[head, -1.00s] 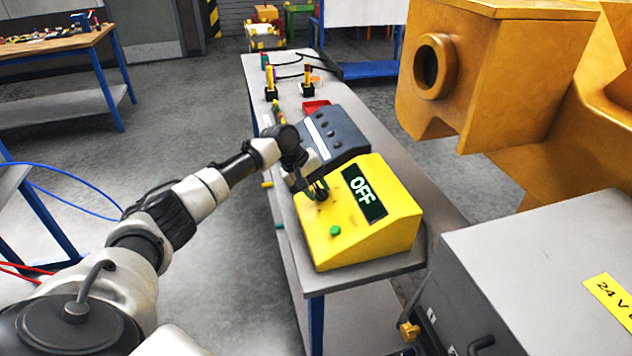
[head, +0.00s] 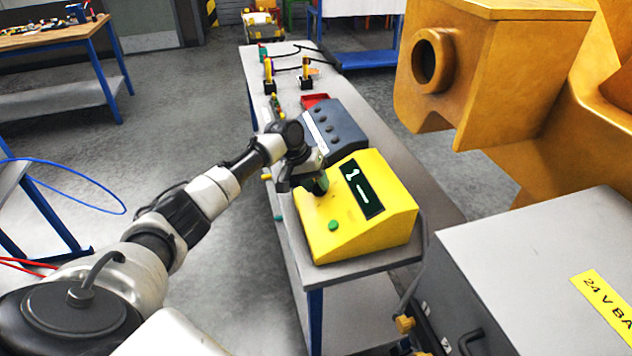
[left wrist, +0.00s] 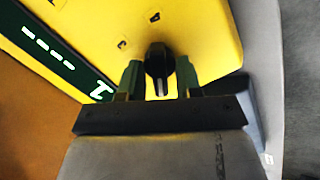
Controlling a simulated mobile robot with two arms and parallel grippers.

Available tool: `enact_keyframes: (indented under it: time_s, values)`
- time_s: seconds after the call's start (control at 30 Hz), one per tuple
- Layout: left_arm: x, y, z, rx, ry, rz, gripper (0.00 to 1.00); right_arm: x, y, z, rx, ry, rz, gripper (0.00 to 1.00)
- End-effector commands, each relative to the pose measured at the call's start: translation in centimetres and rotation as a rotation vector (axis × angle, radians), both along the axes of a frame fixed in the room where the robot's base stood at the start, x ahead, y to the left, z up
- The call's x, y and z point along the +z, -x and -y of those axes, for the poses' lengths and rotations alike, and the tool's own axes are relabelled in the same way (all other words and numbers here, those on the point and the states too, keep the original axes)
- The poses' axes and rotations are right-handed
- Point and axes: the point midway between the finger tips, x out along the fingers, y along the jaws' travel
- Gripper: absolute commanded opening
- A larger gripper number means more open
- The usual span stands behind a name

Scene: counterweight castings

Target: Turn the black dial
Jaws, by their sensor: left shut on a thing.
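The yellow box (head: 372,236) stands at the near end of the long grey bench, with a dark display (head: 368,200) that reads "1" and dashes. The black dial (left wrist: 158,62) is on its sloped face, with small marks printed around it in the left wrist view. My right gripper is out of view.
A green button (head: 333,225) is on the box front. A dark grey control box (head: 338,133) stands just behind it. A grey cabinet (head: 530,250) and a large orange casting (head: 510,75) are at the right. Open floor lies left of the bench (head: 262,68).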

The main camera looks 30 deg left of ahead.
Motion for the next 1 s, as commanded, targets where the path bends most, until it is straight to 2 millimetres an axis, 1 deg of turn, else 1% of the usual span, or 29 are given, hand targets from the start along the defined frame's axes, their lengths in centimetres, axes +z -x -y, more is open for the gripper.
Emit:
enact_keyframes:
  time_s: [0.4,0.43,0.47,0.77,0.87,1.0]
  values:
    - [-0.1,0.0,0.0,-0.005,-0.003,0.0,0.11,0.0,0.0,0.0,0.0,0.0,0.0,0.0]
    - [-0.1,0.0,0.0,-0.005,-0.003,0.0,0.39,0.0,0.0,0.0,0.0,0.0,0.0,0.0]
    - [-0.1,0.0,0.0,-0.005,-0.003,0.0,0.4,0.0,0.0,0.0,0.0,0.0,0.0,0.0]
    - [0.2,0.1,-0.1,-0.003,-0.002,0.002,0.4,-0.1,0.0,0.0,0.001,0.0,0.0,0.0]
    - [1.0,0.3,-0.6,-0.002,-0.003,0.003,0.4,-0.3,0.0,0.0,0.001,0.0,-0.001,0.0]
    - [3.2,1.0,-1.5,-0.003,-0.004,0.004,0.4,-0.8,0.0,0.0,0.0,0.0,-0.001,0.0]
